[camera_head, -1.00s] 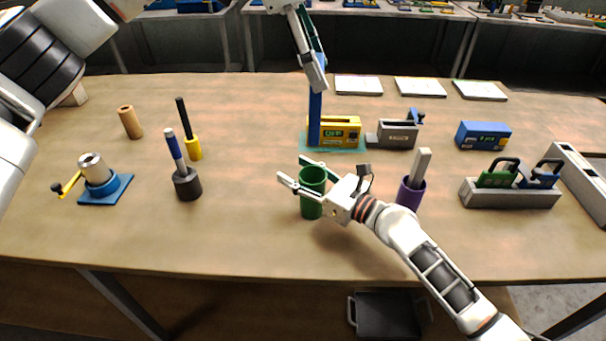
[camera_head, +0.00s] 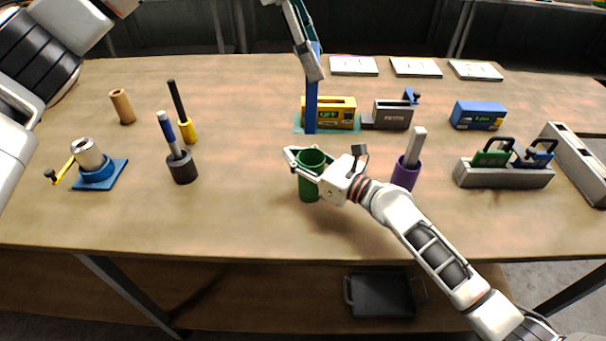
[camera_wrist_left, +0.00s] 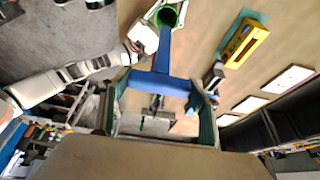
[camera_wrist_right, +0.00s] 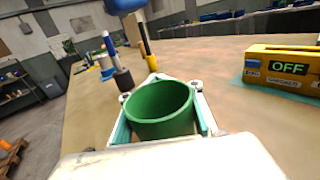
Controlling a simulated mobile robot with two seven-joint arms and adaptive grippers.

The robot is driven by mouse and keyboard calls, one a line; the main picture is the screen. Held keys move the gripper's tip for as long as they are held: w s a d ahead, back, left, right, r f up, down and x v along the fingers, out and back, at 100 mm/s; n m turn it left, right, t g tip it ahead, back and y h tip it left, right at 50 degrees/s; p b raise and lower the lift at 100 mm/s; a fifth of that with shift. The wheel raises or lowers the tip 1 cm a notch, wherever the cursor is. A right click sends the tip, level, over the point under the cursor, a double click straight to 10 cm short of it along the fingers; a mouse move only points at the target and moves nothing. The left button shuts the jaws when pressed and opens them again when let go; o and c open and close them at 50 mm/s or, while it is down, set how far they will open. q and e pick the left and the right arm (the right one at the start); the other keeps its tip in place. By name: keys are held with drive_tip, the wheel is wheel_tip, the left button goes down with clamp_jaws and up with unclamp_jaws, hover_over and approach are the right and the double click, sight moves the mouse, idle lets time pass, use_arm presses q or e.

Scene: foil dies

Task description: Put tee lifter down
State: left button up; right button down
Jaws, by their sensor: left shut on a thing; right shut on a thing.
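The blue tee lifter (camera_head: 311,102) hangs from my left gripper (camera_head: 306,50), its stem pointing down. In the left wrist view its crossbar (camera_wrist_left: 160,83) lies between the fingers of my left gripper (camera_wrist_left: 162,88), which is shut on it. The stem's lower end appears above and behind the green cup (camera_head: 309,187), apart from the table. My right gripper (camera_head: 312,172) is shut around the upper part of the green cup, which stands upright on the table. In the right wrist view the cup (camera_wrist_right: 160,112) sits between both fingers, and a blue end (camera_wrist_right: 125,5) shows above it.
A yellow box (camera_head: 343,112) on a teal mat stands behind the cup; its display reads OFF in the right wrist view. A purple cup (camera_head: 404,176) with a grey bar stands to the right, a dark holder (camera_head: 182,168) to the left. The front table is clear.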

use_arm(q)
wheel_tip(320, 180, down, 19)
drive_tip(key=shift+d+f, duration=0.1)
idle(0.6)
drive_tip(key=shift+f, duration=0.1)
drive_tip(key=o, duration=2)
approach(306, 132)
drive_tip(key=shift+w+d+f, duration=0.1)
drive_tip(key=shift+w+f, duration=0.45)
drive_tip(key=shift+f, duration=0.2)
use_arm(e)
drive_tip(key=c, duration=1.3)
unclamp_jaws()
